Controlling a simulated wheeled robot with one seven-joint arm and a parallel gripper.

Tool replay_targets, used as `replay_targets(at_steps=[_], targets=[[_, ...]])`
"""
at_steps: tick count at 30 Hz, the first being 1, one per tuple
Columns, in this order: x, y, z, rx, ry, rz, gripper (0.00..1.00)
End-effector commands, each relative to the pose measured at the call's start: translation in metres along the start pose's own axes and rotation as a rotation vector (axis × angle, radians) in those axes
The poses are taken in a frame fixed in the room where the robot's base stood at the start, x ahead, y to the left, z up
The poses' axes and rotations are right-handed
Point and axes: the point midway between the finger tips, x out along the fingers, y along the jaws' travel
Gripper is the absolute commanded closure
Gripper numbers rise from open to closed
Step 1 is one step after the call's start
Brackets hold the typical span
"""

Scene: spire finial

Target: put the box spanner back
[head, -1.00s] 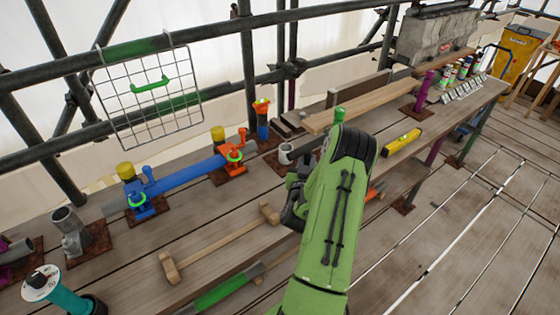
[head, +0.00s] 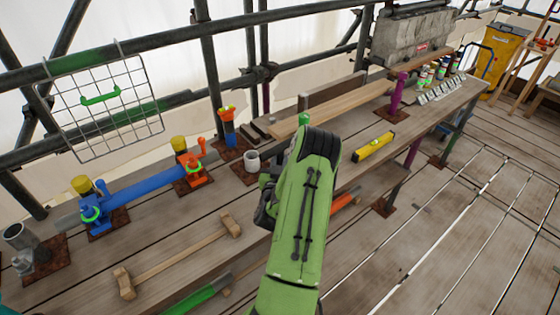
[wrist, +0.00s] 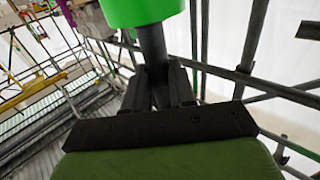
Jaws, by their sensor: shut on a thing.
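My gripper (wrist: 158,88) is shut on a dark shaft with a thick bright green end (wrist: 140,10), in the wrist view. This looks like the box spanner, but its far end is out of frame. In the head view a small green tip (head: 304,119) shows just above my arm. The arm hides the jaws and the rest of the held thing there. My arm reaches over the front part of the bench, to the right of a short grey open tube (head: 251,160) standing on it.
The plank bench (head: 190,235) carries a blue pipe (head: 148,187) with orange and blue clamps, a wooden mallet-like bar (head: 180,255), a yellow level (head: 373,147) and a purple post (head: 396,95). The floor at right is largely clear.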

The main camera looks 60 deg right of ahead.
Motion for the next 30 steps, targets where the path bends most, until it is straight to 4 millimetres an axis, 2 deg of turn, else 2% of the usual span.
replay_targets(at_steps=[3,30], targets=[[0.0,0.0,0.013,0.0,0.003,0.001,1.0],[-0.001,0.0,0.083,0.0,0.004,0.0,1.0]])
